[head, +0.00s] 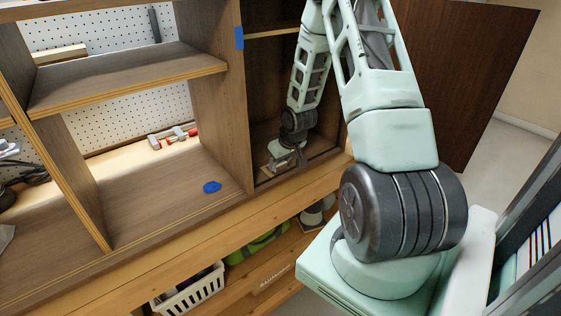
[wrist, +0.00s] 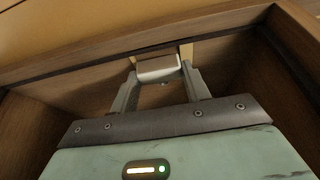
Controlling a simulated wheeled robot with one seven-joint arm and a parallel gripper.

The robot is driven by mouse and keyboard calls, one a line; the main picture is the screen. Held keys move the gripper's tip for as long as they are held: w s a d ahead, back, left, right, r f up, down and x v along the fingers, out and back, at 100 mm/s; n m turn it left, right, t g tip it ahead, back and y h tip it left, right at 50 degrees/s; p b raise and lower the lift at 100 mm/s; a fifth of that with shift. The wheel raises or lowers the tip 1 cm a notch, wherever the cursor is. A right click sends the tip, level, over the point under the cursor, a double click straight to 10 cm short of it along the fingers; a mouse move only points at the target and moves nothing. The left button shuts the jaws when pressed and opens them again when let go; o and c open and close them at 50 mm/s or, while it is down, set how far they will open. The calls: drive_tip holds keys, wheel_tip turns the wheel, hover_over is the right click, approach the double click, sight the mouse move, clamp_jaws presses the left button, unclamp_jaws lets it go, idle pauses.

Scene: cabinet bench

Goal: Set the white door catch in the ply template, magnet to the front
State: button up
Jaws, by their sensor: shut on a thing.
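My gripper (wrist: 160,78) is shut on the white door catch (wrist: 158,67), which spans the gap between the two fingertips in the wrist view. Pale wood of the ply template (wrist: 187,52) shows just beside and behind the catch; the rest is hidden. I cannot tell whether the catch touches the template or sits in it, nor which way the magnet faces. In the head view my gripper (head: 284,163) is low in the right cabinet compartment, close to its floor and front edge. The catch is too small and covered to make out there.
Compartment walls (wrist: 25,135) stand close on both sides of my gripper. A blue object (head: 212,187) lies on the floor of the left compartment, and red-and-grey clamps (head: 172,136) lie behind it. A white basket (head: 190,288) stands below the bench. The left compartment is mostly clear.

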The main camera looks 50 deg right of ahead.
drive_tip(key=shift+f+b, duration=0.4)
drive_tip(key=shift+f, duration=0.1)
idle(0.4)
drive_tip(key=o, duration=1.2)
drive_tip(key=shift+o, duration=0.2)
drive_tip(key=shift+r, duration=0.1)
drive_tip(key=shift+r+p, duration=3.35)
drive_tip(key=shift+r, duration=0.35)
